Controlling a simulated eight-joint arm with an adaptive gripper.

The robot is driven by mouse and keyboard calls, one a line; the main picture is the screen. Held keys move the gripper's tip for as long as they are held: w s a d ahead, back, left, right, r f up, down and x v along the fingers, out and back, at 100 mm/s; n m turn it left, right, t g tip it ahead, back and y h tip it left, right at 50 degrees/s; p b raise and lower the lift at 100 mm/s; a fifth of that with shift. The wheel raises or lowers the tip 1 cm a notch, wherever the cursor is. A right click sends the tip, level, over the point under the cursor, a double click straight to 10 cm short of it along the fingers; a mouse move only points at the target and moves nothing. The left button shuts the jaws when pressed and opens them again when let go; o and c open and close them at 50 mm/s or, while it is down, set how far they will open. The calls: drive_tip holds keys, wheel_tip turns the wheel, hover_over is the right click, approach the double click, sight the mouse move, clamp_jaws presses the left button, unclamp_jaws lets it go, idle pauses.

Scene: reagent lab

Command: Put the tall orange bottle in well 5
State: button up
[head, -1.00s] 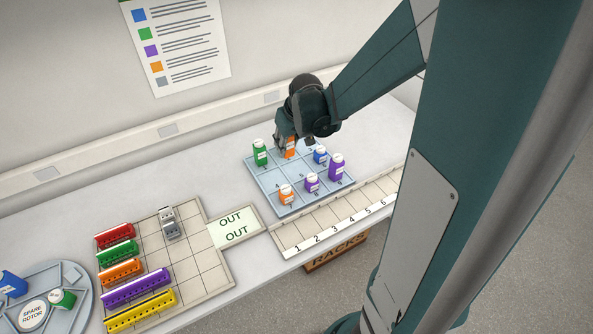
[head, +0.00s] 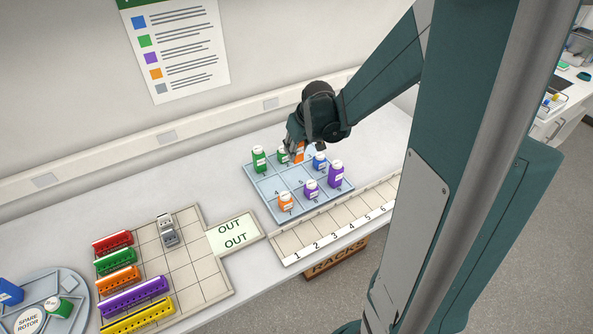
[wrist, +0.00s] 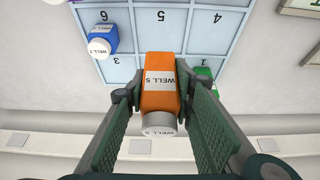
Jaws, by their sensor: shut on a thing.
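In the head view the orange bottle (head: 299,153) shows partly below my gripper, over the back part of the blue-grey numbered tray (head: 262,197). Well 5 (head: 296,178), in the middle of the tray, looks empty. In the wrist view well 5 (wrist: 160,28) lies just beyond the bottle's far end. The height of the bottle above the tray is hard to tell.
A short orange bottle (head: 285,202), a short purple one (head: 311,189) and a tall purple one (head: 336,173) fill the front row.

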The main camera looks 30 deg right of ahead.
sight(303, 152)
drive_tip(key=shift+f, duration=2.3)
drive_tip(key=shift+f, duration=0.1)
drive_tip(key=shift+f+b, duration=0.35)
drive_tip(key=shift+f, duration=1.65)
drive_tip(key=shift+f, duration=0.15)
drive_tip(key=o, duration=0.9)
drive_tip(key=shift+r, duration=0.3)
drive_tip(key=shift+p+v, duration=0.55)
drive_tip(key=shift+v, duration=5.3)
drive_tip(key=shift+s, duration=0.1)
